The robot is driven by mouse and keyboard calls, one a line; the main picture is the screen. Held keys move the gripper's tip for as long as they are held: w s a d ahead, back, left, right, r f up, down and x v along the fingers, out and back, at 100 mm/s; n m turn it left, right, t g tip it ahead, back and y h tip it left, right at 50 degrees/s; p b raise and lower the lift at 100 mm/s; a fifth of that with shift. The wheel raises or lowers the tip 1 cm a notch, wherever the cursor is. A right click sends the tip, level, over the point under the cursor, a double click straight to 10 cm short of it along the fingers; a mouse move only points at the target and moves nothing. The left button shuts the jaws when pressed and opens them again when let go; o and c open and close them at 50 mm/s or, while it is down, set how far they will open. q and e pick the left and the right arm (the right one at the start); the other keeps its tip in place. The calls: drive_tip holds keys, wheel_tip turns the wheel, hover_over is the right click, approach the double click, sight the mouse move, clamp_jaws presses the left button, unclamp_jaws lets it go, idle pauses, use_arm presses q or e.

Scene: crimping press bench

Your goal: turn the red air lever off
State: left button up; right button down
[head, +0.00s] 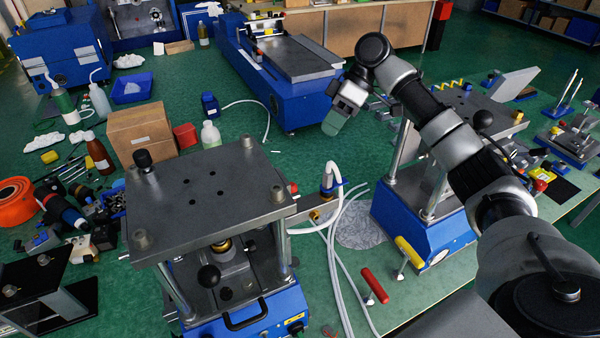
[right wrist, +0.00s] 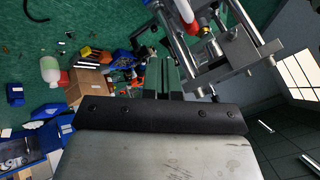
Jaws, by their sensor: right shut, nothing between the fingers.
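The red air lever (head: 375,286) is a red handle on a small metal fitting at the front edge of the bench, right of the front press. It lies tilted, with its lower end toward the right. My right gripper (head: 334,122) is shut and empty, high above the bench behind the lever and well apart from it. Its two fingers (right wrist: 165,74) show close together in the right wrist view. A red part beside metal rods (right wrist: 190,22) shows there too; I cannot tell whether it is the lever. My left gripper is not in view.
A yellow-handled lever (head: 410,252) stands right of the red one, by the blue press base (head: 440,250). White hoses (head: 334,250) run left of the red lever. The front press (head: 205,195) stands at the left, with a black-knobbed rod. A cardboard box (head: 141,128) stands behind it.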

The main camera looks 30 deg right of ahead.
drive_tip(key=s+a+f+p, duration=0.1)
drive_tip(key=a+f, duration=0.1)
drive_tip(key=a, duration=0.1)
drive_tip(key=s+a+f+p, duration=0.1)
drive_tip(key=a+f+p, duration=0.1)
drive_tip(key=a+f, duration=0.1)
drive_tip(key=a+f+p, duration=0.1)
drive_tip(key=a+f, duration=0.2)
drive_tip(key=shift+s+p, duration=0.4)
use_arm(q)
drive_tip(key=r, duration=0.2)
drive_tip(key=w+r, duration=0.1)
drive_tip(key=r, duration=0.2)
use_arm(e)
drive_tip(key=shift+f, duration=0.1)
drive_tip(key=shift+w, duration=0.1)
